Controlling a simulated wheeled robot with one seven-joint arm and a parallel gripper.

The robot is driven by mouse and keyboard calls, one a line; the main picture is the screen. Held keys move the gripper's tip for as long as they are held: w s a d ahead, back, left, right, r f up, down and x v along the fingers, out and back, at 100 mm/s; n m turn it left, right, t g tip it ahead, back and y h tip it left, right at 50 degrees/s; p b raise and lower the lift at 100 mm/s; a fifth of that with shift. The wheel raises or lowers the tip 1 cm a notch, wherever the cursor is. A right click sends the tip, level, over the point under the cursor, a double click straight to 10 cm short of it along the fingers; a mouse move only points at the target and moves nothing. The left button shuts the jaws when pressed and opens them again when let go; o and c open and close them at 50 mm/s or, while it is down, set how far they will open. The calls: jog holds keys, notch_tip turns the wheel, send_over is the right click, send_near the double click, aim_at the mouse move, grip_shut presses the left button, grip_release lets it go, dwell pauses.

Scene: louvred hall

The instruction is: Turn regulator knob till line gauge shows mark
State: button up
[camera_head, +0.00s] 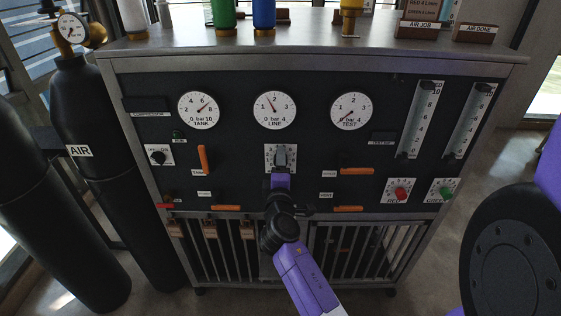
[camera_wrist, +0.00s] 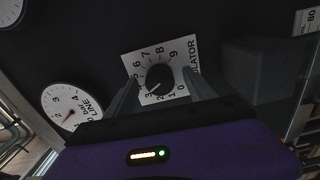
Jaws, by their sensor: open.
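The regulator knob (camera_wrist: 160,79) is black and round, with a white pointer line near the 2 to 3 end of its numbered white plate (camera_wrist: 185,54). My gripper (camera_wrist: 162,84) is open, its two fingers on either side of the knob; I cannot tell whether they touch it. In the head view my gripper (camera_head: 281,160) is in front of the plate and hides the knob. The line gauge (camera_head: 275,110) is a white dial above it; its needle points up and slightly left, between 1 and 2. The line gauge also shows in the wrist view (camera_wrist: 72,105). I cannot make out a target mark.
The tank gauge (camera_head: 198,110) and test gauge (camera_head: 351,111) flank the line gauge. Orange levers (camera_head: 203,160) (camera_head: 357,171) stand left and right of my gripper. Red (camera_head: 400,194) and green (camera_head: 445,192) knobs are at right. Black cylinders (camera_head: 90,150) stand at left.

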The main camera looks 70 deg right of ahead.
jog(key=b+v, duration=0.1)
jog(key=v, duration=0.5)
jog(key=shift+a, duration=0.2)
jog(key=shift+s+a, duration=0.1)
jog(key=shift+a, duration=0.05)
jog(key=b+v, duration=0.2)
jog(key=v, duration=0.5)
jog(key=shift+s+a, duration=0.2)
jog(key=shift+a, duration=0.1)
dwell(1.0)
